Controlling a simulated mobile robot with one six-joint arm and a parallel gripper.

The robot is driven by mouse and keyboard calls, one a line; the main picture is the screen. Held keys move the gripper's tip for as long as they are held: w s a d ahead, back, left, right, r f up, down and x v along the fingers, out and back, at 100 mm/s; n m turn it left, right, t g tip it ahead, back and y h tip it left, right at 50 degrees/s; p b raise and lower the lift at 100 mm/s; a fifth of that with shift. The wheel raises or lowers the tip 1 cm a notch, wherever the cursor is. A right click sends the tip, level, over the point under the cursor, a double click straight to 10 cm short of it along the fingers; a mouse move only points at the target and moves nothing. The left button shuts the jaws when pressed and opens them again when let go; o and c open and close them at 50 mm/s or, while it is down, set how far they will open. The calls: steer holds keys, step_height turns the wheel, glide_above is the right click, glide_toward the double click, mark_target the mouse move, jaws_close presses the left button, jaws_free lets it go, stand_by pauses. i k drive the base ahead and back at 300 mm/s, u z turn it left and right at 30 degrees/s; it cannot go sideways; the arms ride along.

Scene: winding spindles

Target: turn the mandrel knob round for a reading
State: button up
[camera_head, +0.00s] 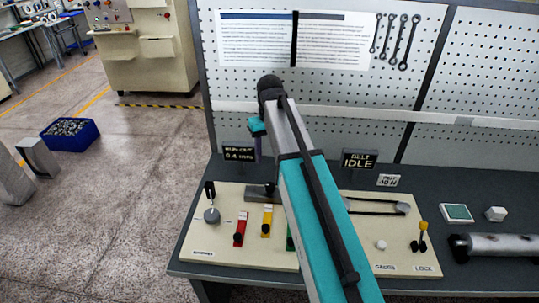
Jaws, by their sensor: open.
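A cream panel (209,256) lies on the grey bench with the spindle controls. A dark grey block with a shaft-like part (258,191) sits at its back edge. My arm hides the middle of the panel, and I cannot pick out the mandrel knob for certain. A grey round knob with an upright black-topped lever (211,215) stands at the panel's left. My gripper (257,146) hangs small and partly hidden at the arm's far end, above the back of the bench. It is open, holds nothing visible and is apart from the panel.
A red slider (240,231), a yellow slider (267,222), a belt loop (375,205), a white gauge button (381,244) and a yellow-topped lock lever (423,235) share the panel. Signs read run-out (238,154) and belt idle (359,160). A metal cylinder (495,245) lies at right.

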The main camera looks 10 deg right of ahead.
mark_target(211, 217)
steer(key=k, duration=1)
